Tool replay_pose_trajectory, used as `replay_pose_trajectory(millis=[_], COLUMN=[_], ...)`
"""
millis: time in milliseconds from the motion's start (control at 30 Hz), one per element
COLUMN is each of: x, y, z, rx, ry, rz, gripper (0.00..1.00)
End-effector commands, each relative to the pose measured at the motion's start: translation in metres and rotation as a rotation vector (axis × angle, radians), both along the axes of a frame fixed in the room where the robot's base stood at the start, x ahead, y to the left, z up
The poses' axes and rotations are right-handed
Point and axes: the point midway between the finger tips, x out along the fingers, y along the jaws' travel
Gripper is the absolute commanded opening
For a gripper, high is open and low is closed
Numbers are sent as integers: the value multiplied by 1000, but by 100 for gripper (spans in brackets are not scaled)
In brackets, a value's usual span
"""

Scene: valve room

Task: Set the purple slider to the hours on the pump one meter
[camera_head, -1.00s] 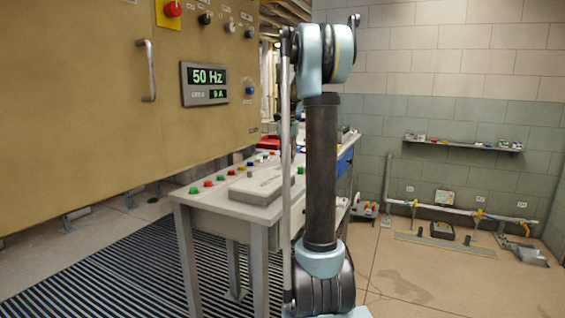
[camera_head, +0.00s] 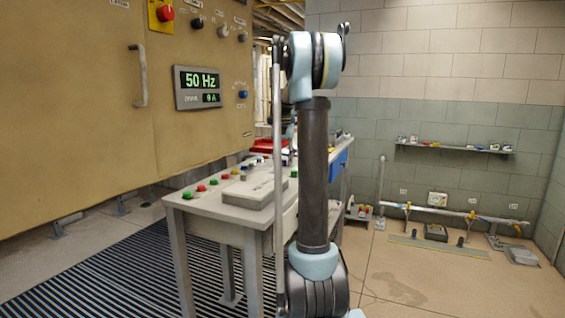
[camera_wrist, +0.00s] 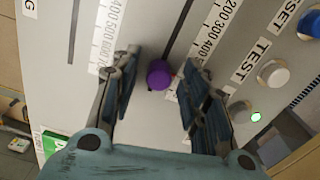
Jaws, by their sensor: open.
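The purple slider knob (camera_wrist: 159,74) stands on a grey panel (camera_wrist: 150,20) in the wrist view, at the lower part of a dark slot. Number scales (camera_wrist: 210,45) run beside it; 200, 300 and 400 are legible on the right one, and 400, 500 and 600 on the left one. My gripper (camera_wrist: 159,64) is open, with one finger on each side of the purple knob. I see a gap to the left finger; whether the right finger touches is unclear. The head view does not show the knob. No hours meter marked pump one is recognizable.
White TEST button (camera_wrist: 273,74), a RESET button (camera_wrist: 310,25) and a green light (camera_wrist: 256,116) lie right of my fingers. A yellow cabinet (camera_head: 70,100) carries a display (camera_head: 200,88) reading 50 Hz. A bench (camera_head: 215,210) with coloured buttons stands before it.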

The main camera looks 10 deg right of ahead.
Motion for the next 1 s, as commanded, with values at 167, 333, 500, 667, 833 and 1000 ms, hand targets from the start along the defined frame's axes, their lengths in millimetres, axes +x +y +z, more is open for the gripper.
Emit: replay_pose_trajectory(millis=[167,333,500,667,833,1000], x=[0,0,1,2,2,2], y=[0,0,0,1,1,1], z=[13,42,74,98,113,118], rx=[0,0,0,0,0,0], ry=[0,0,1,1,1,1], rz=[0,0,0,1,1,1], gripper=[41,41,41,41,41,41])
